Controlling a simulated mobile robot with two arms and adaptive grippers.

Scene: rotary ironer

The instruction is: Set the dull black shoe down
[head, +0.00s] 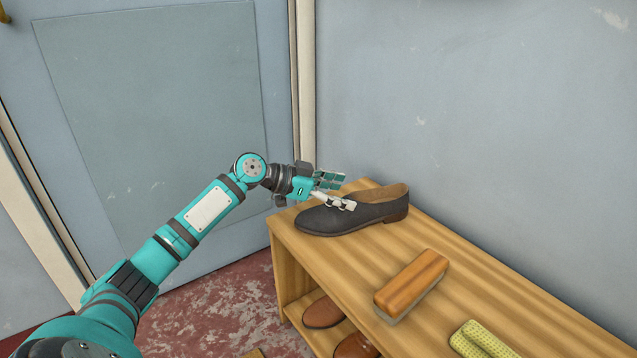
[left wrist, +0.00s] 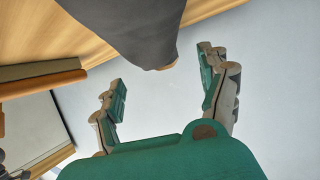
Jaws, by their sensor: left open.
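The dull black shoe (head: 352,214) rests upright on the top of the wooden bench (head: 475,266), near its left end, with its toe to the left and its tan heel opening to the right. In the left wrist view, part of the dark shoe (left wrist: 130,30) shows at the top, beyond the fingertips. My left gripper (head: 338,192) is open, with its fingers beside and just above the shoe's toe side in the head view. In the left wrist view, nothing lies between the spread fingers (left wrist: 163,72). My right gripper is out of view.
A wooden-backed brush (head: 412,279) and a folded yellow-green cloth (head: 480,340) lie on the bench top to the right. Brown shoes (head: 323,313) stand on the shelf below. A pale blue wall (head: 480,100) stands behind, and a door (head: 150,120) stands to the left.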

